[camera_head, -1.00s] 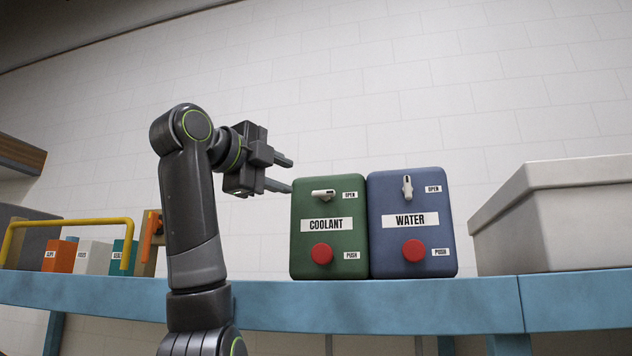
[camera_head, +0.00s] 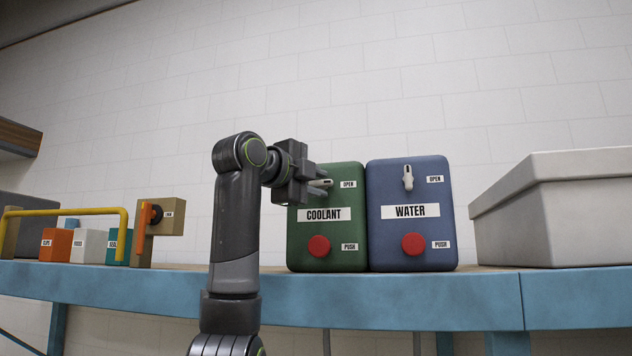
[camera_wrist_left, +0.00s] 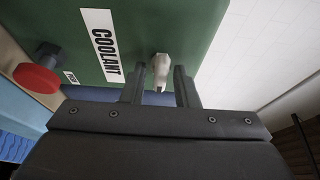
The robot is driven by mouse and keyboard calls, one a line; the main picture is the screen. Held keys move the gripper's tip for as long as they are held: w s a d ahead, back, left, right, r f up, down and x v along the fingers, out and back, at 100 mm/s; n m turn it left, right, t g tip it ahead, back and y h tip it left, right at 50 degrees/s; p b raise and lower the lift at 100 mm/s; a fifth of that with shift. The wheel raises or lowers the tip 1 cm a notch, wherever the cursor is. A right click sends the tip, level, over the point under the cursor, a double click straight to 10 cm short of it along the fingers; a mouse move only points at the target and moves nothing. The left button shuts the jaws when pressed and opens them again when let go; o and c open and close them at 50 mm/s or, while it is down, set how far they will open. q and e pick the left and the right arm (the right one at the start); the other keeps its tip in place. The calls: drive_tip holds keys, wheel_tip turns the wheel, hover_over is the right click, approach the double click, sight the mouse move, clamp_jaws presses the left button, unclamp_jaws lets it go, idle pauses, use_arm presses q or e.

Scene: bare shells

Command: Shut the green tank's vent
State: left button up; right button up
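The green tank (camera_head: 345,235) stands on the blue-edged bench with a COOLANT label and a red button. Its vent is a white lever (camera_head: 327,183) near the top, lying sideways toward the OPEN label; my gripper partly covers it. My left gripper (camera_head: 318,187) is in front of the tank's upper left part. In the left wrist view the lever (camera_wrist_left: 161,66) lies between the two spread fingers (camera_wrist_left: 160,80), with a visible gap on each side. The left gripper is open. My right gripper is in neither view.
The blue WATER tank (camera_head: 412,238) stands close on the right, its white lever (camera_head: 408,177) upright. A grey bin (camera_head: 560,220) is farther right. On the left are a yellow rail (camera_head: 70,211), small boxes and a wooden block with an orange handle (camera_head: 147,218).

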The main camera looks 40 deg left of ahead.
use_arm(q)
clamp_jaws()
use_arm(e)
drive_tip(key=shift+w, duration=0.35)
